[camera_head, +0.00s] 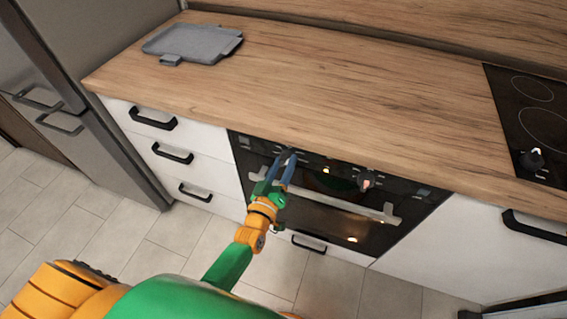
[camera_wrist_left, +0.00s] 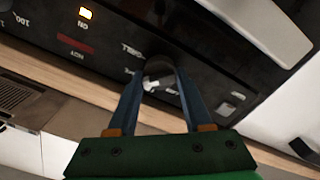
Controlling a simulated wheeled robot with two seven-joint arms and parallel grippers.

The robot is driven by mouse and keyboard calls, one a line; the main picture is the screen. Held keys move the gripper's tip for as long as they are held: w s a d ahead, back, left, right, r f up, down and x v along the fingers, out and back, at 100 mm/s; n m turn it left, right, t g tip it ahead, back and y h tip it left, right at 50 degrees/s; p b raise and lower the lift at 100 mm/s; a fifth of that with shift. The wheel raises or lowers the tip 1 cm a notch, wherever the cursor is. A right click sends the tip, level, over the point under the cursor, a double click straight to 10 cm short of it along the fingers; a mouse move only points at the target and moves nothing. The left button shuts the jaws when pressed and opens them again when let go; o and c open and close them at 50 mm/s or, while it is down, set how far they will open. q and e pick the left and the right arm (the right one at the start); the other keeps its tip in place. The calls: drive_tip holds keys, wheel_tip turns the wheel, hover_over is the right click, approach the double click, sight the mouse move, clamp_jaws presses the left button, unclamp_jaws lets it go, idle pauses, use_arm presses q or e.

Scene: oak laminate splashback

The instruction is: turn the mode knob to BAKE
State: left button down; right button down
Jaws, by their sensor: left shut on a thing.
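The built-in oven (camera_head: 318,214) has a black control panel below the worktop. My left gripper (camera_head: 287,158) reaches up to the left part of this panel, its blue fingers shut on a dark knob. In the left wrist view the knob (camera_wrist_left: 157,72) sits between the two fingertips, with a light patch on its face. A second knob (camera_head: 366,181) is on the right part of the panel. My right gripper is not in view.
The oven's door handle (camera_head: 340,203) runs below the panel, close to my left gripper. White drawers (camera_head: 178,155) with black handles stand left of the oven. A grey tray (camera_head: 193,43) lies on the wooden worktop (camera_head: 330,80), and a black hob (camera_head: 530,120) is at right.

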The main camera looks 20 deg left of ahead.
use_arm(q)
drive_tip(key=shift+r+m, duration=0.1)
drive_tip(key=shift+m, duration=0.3)
drive_tip(key=shift+c, duration=1.6)
unclamp_jaws()
drive_tip(key=s, duration=0.7)
drive_tip(key=shift+a, duration=0.15)
